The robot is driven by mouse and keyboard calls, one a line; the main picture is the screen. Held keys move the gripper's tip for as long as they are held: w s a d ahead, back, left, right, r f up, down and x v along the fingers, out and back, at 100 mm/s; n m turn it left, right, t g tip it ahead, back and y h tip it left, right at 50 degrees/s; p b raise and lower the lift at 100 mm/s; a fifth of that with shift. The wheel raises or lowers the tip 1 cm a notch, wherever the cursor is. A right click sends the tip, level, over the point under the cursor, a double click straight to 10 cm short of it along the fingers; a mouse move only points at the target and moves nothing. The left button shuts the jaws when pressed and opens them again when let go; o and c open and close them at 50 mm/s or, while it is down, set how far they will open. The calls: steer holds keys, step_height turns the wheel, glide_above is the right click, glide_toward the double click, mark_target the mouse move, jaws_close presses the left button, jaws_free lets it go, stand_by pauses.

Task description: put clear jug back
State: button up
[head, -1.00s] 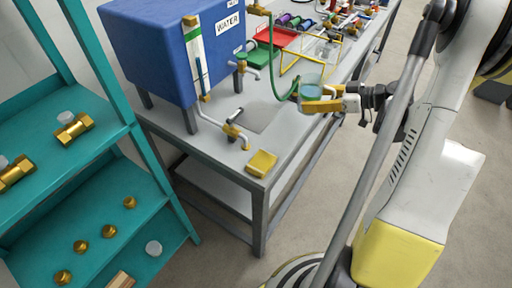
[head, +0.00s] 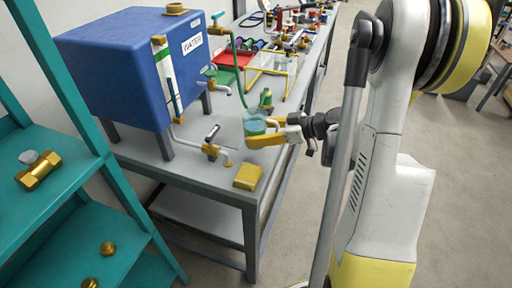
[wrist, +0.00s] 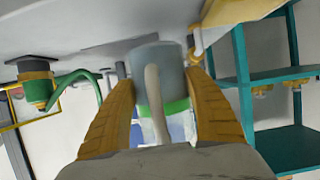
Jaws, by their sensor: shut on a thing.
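The clear jug (head: 255,124) looks like a small see-through cup with a blue-green tint in the head view. My gripper (head: 268,138), with yellow fingers, is shut on it over the bench's front half. In the wrist view the jug (wrist: 158,70) is between my two fingers (wrist: 160,105), with its pale handle toward the camera. Whether the jug touches the bench top or is held just above it, I cannot tell.
The blue water tank (head: 135,65) stands left of the jug, with a brass-valved pipe (head: 213,149) in front. A yellow block (head: 248,177) lies near the bench corner. A green hose (head: 238,70) hangs close by. A yellow wire rack (head: 272,75) stands behind; teal shelves (head: 70,180) are left.

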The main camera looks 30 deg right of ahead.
step_height(320, 180, down, 4)
steer(key=shift+a+f+b, duration=0.1)
steer(key=shift+f+b, duration=0.05)
steer(key=shift+b, duration=1.1)
steer(key=o, duration=1.4)
